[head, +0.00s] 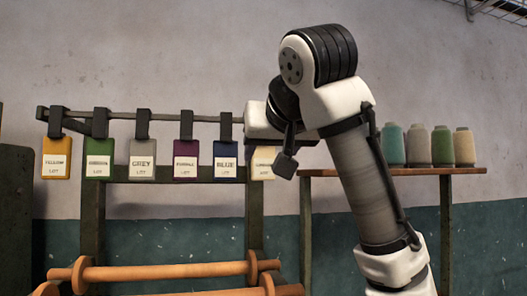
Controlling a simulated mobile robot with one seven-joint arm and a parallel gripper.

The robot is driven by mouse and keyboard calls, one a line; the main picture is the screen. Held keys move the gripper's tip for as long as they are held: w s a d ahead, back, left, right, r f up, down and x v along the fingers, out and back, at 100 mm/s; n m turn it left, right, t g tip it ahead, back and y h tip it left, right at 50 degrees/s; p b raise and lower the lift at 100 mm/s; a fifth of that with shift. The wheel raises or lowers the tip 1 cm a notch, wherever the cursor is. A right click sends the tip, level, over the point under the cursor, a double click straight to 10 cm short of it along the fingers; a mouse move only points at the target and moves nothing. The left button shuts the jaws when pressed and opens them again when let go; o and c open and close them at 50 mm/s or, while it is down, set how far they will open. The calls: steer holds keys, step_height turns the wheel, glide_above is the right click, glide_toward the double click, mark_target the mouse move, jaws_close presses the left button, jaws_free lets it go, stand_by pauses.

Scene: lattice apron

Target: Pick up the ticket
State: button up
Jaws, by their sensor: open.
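Several colored tickets hang in a row from dark clips on a rail: yellow (56,158), green (99,160), grey (142,161), purple (185,161) and blue (225,163). A cream ticket (261,165) hangs at the right end, partly hidden behind my gripper. Each carries a white label with a color word and "LOT". My gripper (284,162) is at the right end of the row, in front of the cream ticket's right side. It is open, with one dark finger clearly visible and the other not made out. I see nothing held in it.
The dark rail (160,117) stands on a frame with a crossbar behind the tickets. Wooden rollers (165,272) lie low in front. A wooden shelf (440,171) at right bears several thread cones (416,146). My arm hides part of the shelf.

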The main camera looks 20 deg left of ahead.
mark_target(264, 154)
steer(key=shift+p+x, duration=0.85)
steer(key=shift+x, duration=1.95)
steer(key=c, duration=0.7)
steer(key=shift+c, duration=0.2)
steer(key=shift+r, duration=0.1)
steer(key=shift+s+r, duration=0.1)
steer(key=shift+r, duration=0.65)
steer(key=s+d+b, duration=0.6)
steer(key=s+d, duration=0.4)
steer(key=s, duration=0.5)
